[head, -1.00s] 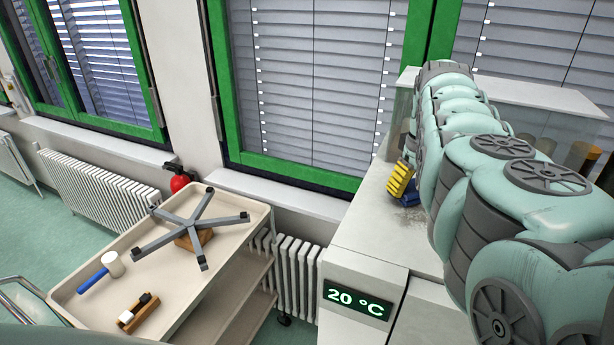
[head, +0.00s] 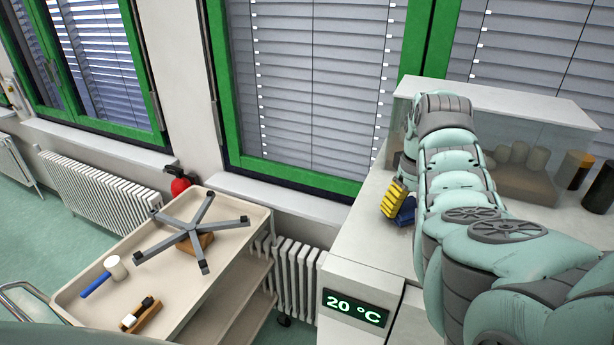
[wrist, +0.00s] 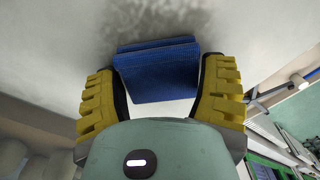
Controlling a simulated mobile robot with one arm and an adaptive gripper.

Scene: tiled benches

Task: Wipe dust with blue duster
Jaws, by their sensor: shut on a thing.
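The blue duster (wrist: 158,75) is between the yellow fingers of my gripper (wrist: 160,95) in the wrist view. My gripper is shut on it. A grey, dark smudge of dust lies on the white surface just beyond the duster in the wrist view. In the head view, my gripper (head: 398,205) is low over the white bench top (head: 352,238), with a bit of the blue duster (head: 405,212) showing beside the yellow finger. My arm hides much of the bench behind it. I cannot tell if the duster touches the surface.
A clear case (head: 525,165) with several cylinders stands on the bench at the right. A temperature display (head: 355,307) is on the bench front. A beige cart (head: 245,235) holds a grey star-shaped base (head: 190,233), a blue-handled mallet (head: 103,277) and a wooden block tool (head: 140,315).

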